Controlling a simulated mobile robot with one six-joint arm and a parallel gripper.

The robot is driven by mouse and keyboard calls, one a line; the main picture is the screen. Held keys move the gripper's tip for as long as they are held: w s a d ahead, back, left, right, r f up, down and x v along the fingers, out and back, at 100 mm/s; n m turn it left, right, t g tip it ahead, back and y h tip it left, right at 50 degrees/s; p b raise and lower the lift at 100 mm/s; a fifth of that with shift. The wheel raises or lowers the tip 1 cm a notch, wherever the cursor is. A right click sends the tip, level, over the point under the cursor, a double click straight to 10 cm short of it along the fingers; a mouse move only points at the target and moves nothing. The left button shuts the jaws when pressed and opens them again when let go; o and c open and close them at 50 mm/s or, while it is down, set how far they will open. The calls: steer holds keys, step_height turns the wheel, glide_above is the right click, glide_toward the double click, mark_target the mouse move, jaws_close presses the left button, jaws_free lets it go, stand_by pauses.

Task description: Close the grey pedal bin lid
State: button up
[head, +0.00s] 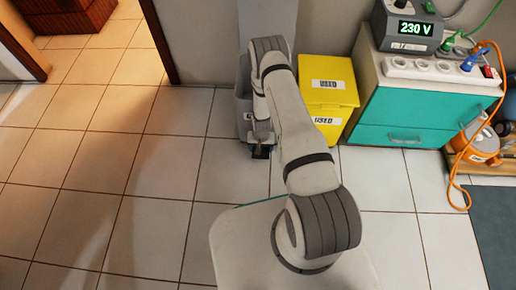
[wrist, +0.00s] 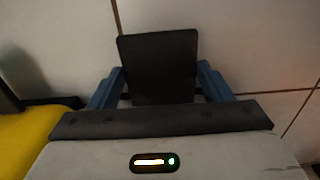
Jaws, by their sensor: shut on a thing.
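The grey bin (head: 243,100) stands against the wall, mostly hidden behind my arm. My gripper (head: 262,143) points down low at the bin's front, just above the floor. In the wrist view, the blue fingers of my gripper (wrist: 159,82) are on either side of a flat black plate (wrist: 158,62) and appear to touch its side edges. The plate looks like the bin's pedal; it also shows as a small dark patch in the head view (head: 261,153).
A yellow bin (head: 328,85) labelled USED stands right beside the grey bin. Right of it is a teal-drawer cabinet (head: 410,115) with a power strip on top. An orange cable (head: 452,180) hangs to the floor. Tiled floor (head: 120,200) is clear at left.

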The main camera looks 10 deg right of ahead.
steer(key=shift+s+a+f, duration=0.1)
steer(key=shift+a+f, duration=0.1)
steer(key=shift+f, duration=0.2)
steer(key=o, duration=1)
steer(key=shift+c, duration=0.2)
steer(key=o, duration=0.4)
steer(key=shift+s, duration=0.1)
steer(key=shift+o, duration=0.2)
steer(key=shift+d+r+p, duration=0.1)
steer(key=shift+r+p, duration=1.5)
steer(key=shift+r, duration=2.4)
